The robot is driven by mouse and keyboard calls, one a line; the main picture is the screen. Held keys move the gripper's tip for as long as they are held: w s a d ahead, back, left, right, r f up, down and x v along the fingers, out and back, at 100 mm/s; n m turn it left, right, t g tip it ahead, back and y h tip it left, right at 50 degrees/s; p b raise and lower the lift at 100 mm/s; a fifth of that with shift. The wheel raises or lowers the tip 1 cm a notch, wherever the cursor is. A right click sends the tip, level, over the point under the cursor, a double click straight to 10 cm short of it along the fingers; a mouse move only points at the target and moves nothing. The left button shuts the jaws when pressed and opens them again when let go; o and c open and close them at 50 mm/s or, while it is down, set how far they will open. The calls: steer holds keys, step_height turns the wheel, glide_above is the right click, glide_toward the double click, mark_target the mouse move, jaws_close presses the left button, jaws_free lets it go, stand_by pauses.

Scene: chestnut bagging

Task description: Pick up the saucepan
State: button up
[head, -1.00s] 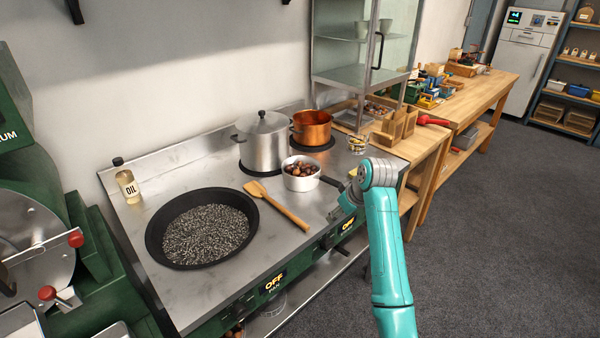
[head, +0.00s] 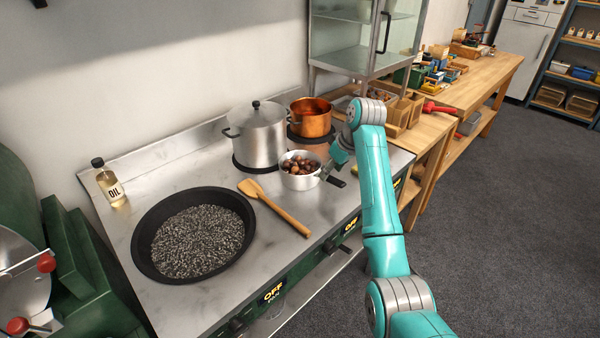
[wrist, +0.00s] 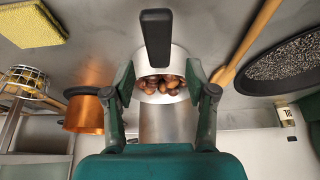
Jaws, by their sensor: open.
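The saucepan (head: 298,183) is a small pale metal pan full of brown chestnuts, standing upright on the steel counter. Its black handle (head: 334,181) points right, toward the front edge. In the wrist view, the saucepan (wrist: 151,97) lies beyond my gripper (wrist: 161,72), and its handle (wrist: 157,38) is centred between the fingers. My gripper also shows in the head view (head: 338,160), small and partly hidden by the arm, just above and right of the pan. It is open and holds nothing. Whether the fingers reach down beside the handle is hard to tell.
A lidded steel pot (head: 258,140) and a copper pot (head: 312,120) stand behind the saucepan. A wooden spatula (head: 277,210) lies to its left, near a wide black pan (head: 140,252) of dark grains. A yellow sponge (wrist: 30,25) shows in the wrist view.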

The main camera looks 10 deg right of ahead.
mark_target(313, 176)
steer(key=x, duration=0.5)
steer(key=shift+w, duration=0.1)
steer(key=shift+c, duration=0.2)
steer(key=shift+r, duration=0.1)
jaws_close()
